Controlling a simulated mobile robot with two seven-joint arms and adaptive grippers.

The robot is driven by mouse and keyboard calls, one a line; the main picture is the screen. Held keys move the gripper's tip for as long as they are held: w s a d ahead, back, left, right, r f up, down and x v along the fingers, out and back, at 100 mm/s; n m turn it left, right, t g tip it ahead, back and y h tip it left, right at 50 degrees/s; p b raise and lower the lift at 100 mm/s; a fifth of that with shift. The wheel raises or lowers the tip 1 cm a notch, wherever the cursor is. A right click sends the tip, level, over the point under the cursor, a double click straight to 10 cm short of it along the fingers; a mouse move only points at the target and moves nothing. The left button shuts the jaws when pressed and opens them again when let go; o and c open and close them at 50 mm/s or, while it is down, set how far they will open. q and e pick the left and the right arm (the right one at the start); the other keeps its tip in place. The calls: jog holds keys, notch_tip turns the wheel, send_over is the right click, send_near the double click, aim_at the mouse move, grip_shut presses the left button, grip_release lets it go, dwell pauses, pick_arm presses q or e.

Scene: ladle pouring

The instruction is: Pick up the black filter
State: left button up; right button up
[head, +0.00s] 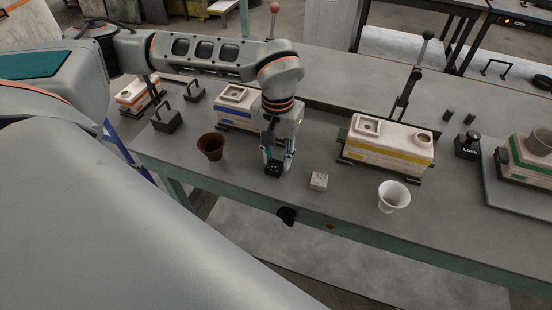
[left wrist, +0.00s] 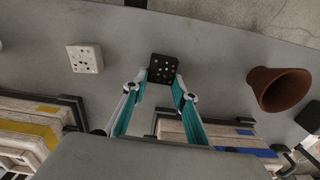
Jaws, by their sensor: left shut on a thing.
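The black filter (head: 273,169) is a small dark block with holes in its top, near the front of the grey table in the head view. It also shows between the fingertips in the left wrist view (left wrist: 162,68). My left gripper (head: 276,160) points down at it, with its fingers closed on the filter's sides; it also shows in the left wrist view (left wrist: 161,80). The filter is on or very close to the table; I cannot tell if there is a gap. My right gripper is not in view.
A brown cup (head: 210,147) stands left of the filter. A white filter block (head: 319,181) and a white cup (head: 393,197) stand to the right. Mould boxes with blue (head: 226,112) and yellow (head: 385,158) stripes stand behind. The table's front edge (head: 350,236) is close.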

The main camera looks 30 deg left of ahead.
aim_at(278, 161)
pick_arm(q)
jog(key=shift+r, duration=0.45)
notch_tip(278, 161, up, 19)
jog(key=p, duration=0.1)
